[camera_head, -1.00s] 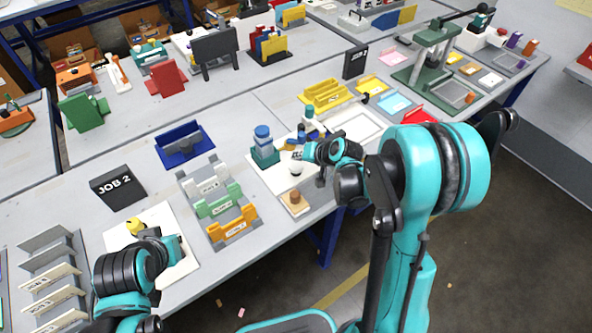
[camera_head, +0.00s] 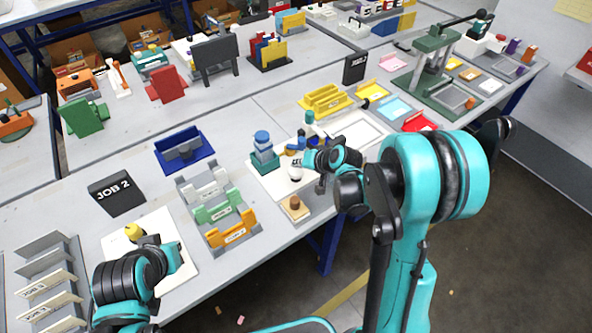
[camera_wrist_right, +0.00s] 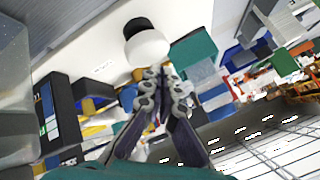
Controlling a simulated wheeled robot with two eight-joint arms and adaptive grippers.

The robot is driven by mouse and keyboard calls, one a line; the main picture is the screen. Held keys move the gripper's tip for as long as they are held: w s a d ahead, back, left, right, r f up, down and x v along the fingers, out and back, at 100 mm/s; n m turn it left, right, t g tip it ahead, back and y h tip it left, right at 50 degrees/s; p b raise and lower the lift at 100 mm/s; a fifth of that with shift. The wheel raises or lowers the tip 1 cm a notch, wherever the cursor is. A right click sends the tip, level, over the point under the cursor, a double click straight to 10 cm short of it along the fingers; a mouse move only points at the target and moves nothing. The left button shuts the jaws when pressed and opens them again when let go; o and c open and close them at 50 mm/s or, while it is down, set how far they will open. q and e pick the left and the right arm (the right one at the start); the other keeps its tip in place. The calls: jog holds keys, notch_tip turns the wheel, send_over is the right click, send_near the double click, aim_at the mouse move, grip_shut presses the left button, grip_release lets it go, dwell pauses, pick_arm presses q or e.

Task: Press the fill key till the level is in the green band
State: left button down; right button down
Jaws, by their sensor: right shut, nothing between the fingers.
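My right gripper (camera_head: 308,160) is shut and empty over the white board (camera_head: 266,183) at the front of the table. In the right wrist view its fingertips (camera_wrist_right: 163,76) meet just below a white round piece with a black top (camera_wrist_right: 146,40). The white piece also shows in the head view (camera_head: 295,173); I cannot tell whether the fingers touch it. A dark panel with a blue strip (camera_wrist_right: 58,110) stands left of the fingers in the wrist view. I cannot make out a fill key, level or green band. My left gripper (camera_head: 172,254) is low at the left; its fingers are unclear.
A blue-topped container on a green base (camera_head: 263,150) stands left of my right gripper. A wooden knob on a pad (camera_head: 295,204) is in front. Coloured racks (camera_head: 224,208) and a JOB 2 block (camera_head: 117,191) lie left. Yellow trays (camera_head: 326,99) stand behind.

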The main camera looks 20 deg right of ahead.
aim_at(298, 172)
jog(key=shift+f, duration=0.15)
dwell(0.4)
jog(key=shift+f+b, duration=0.25)
jog(key=shift+b, duration=0.2)
jog(key=shift+f+b, duration=0.65)
jog(key=shift+f, duration=0.1)
dwell(0.6)
jog(key=shift+r, duration=0.1)
jog(key=shift+r+p, duration=0.85)
jog(key=shift+r, duration=0.2)
jog(key=shift+r+p, duration=1.9)
jog(key=shift+r, duration=0.7)
jog(key=shift+f, duration=0.1)
